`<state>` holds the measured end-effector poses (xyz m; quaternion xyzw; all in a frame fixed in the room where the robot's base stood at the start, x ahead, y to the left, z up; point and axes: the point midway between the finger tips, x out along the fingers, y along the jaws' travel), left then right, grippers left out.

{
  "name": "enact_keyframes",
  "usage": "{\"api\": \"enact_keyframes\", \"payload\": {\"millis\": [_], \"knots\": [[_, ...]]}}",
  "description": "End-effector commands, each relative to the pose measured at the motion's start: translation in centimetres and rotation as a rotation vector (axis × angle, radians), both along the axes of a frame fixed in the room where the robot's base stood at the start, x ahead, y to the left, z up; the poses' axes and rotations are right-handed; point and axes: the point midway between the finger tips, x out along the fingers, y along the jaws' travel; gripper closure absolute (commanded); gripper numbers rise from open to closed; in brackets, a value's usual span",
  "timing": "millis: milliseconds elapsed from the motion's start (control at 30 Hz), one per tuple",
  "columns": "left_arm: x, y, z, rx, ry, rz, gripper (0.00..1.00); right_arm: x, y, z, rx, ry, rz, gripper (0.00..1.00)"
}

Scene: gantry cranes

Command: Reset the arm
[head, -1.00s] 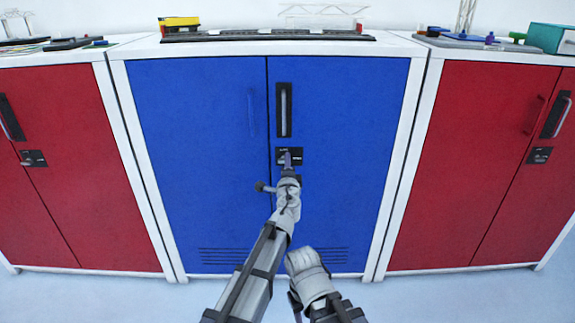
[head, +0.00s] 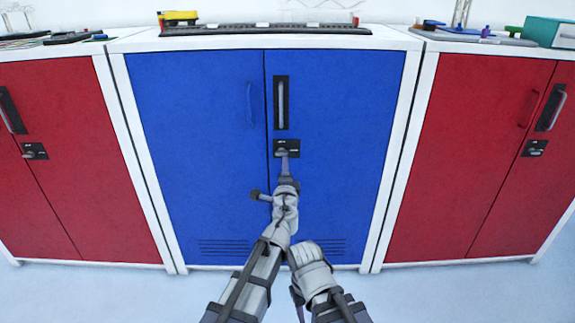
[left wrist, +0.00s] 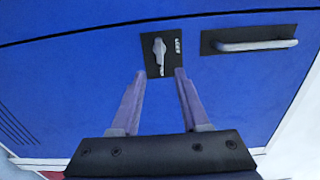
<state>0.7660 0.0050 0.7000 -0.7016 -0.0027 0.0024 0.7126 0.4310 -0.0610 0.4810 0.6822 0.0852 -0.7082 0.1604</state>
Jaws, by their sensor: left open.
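My left gripper (head: 287,166) is in front of the blue cabinet (head: 190,150), just below the black latch plate (head: 293,148) on its right door. In the left wrist view my left gripper (left wrist: 160,88) is open, with its two purple-grey fingers apart and nothing held between them. A light grey latch knob (left wrist: 159,48) sits on the black plate (left wrist: 169,66), just beyond and between the fingertips. My right arm (head: 315,280) is low in the head view, right of the left arm; its gripper's fingers cannot be made out.
A vertical handle (head: 281,103) is above the latch plate. Red cabinets stand at left (head: 70,150) and right (head: 480,160). A dark track (head: 265,29), a yellow item (head: 180,17) and a teal box (head: 549,33) lie on the tops. Pale floor is clear in front.

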Motion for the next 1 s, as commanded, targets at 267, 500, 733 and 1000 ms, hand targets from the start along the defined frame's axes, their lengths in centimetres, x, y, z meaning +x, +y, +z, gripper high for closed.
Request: {"api": "enact_keyframes", "payload": {"millis": [267, 500, 733, 1000], "knots": [[-0.1, 0.1, 0.0, -0.001, 0.0, 0.002, 0.55, 0.0, 0.0, 0.0, 0.0, 0.0, 0.0, 0.5], [-1.6, 7.5, -2.3, -0.208, 0.082, 0.215, 0.55, 0.0, 0.0, 0.0, 0.0, 0.0, 0.0, 0.5], [-9.0, 18.7, -11.2, -0.65, 0.362, 0.667, 0.55, 0.0, 0.0, 0.0, 0.0, 0.0, 0.0, 0.5], [-18.9, 20.3, -19.0, -1.003, 0.733, 0.992, 0.55, 0.0, 0.0, 0.0, 0.0, 0.0, 0.0, 0.5]]}}
